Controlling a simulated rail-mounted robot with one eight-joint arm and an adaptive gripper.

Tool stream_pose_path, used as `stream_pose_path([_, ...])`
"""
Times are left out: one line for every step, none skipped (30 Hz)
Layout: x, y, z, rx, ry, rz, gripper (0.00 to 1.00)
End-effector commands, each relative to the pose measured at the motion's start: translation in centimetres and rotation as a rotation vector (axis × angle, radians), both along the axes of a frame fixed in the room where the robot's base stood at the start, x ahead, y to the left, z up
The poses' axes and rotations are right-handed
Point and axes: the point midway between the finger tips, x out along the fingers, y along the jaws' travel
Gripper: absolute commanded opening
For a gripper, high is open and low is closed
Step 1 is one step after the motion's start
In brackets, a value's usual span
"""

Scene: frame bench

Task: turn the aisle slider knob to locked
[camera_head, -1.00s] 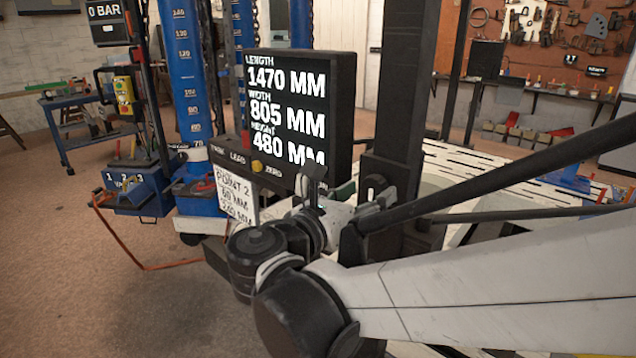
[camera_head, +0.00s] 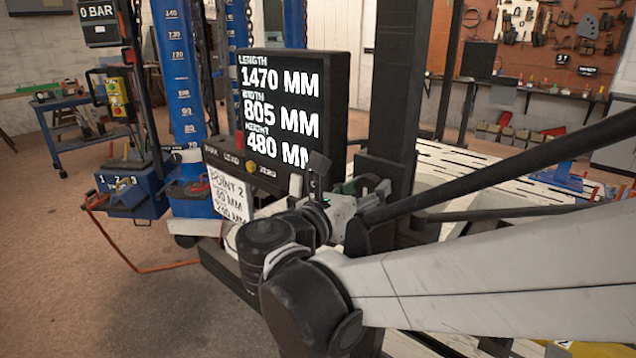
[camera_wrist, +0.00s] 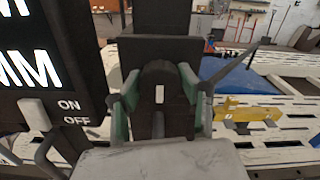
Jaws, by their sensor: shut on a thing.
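The aisle slider knob (camera_wrist: 159,94) is dark with a short white mark. In the wrist view it sits upright at the middle, in front of a dark block on the post, and the white mark stands about vertical. My gripper (camera_wrist: 158,104) has one green-lined finger on each side of the knob and is shut on it. In the head view my gripper (camera_head: 350,203) is at the dark post (camera_head: 390,120), right of the display. The knob is mostly hidden there by the gripper and wrist. No locked label can be read.
The black display (camera_head: 290,110) stands close left of my gripper, with a button panel below it. An ON/OFF switch (camera_wrist: 33,112) is near the left finger in the wrist view. A slotted white bench (camera_head: 470,165) and a yellow block (camera_wrist: 247,110) lie to the right.

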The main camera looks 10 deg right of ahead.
Motion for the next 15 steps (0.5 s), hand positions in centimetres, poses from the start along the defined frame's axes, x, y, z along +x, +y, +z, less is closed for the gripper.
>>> stream_pose_path([-0.01, 0.01, 0.0, 0.001, -0.001, 0.0, 0.1])
stream_pose_path([-0.01, 0.01, 0.0, 0.002, -0.002, 0.0, 0.1])
stream_pose_path([-0.01, 0.01, 0.0, 0.004, -0.005, 0.0, 0.1])
stream_pose_path([-0.01, 0.01, 0.0, 0.006, -0.008, 0.0, 0.1])
stream_pose_path([-0.01, 0.01, 0.0, 0.009, -0.012, 0.0, 0.1])
stream_pose_path([0.0, 0.01, 0.01, 0.015, -0.019, 0.0, 0.1])
stream_pose_path([0.0, 0.01, 0.01, 0.02, -0.025, 0.0, 0.1])
stream_pose_path([-0.01, 0.0, 0.01, 0.026, -0.033, 0.0, 0.1])
stream_pose_path([-0.01, 0.0, 0.02, 0.036, -0.047, 0.0, 0.1])
stream_pose_path([-0.01, 0.0, 0.02, 0.044, -0.057, 0.0, 0.1])
stream_pose_path([-0.01, 0.01, 0.03, 0.055, -0.07, 0.0, 0.1])
stream_pose_path([-0.01, 0.01, 0.04, 0.069, -0.088, 0.0, 0.1])
stream_pose_path([-0.01, 0.01, 0.04, 0.08, -0.103, 0.0, 0.1])
stream_pose_path([-0.01, 0.01, 0.05, 0.095, -0.122, 0.0, 0.1])
stream_pose_path([-0.01, 0.01, 0.05, 0.113, -0.145, 0.0, 0.1])
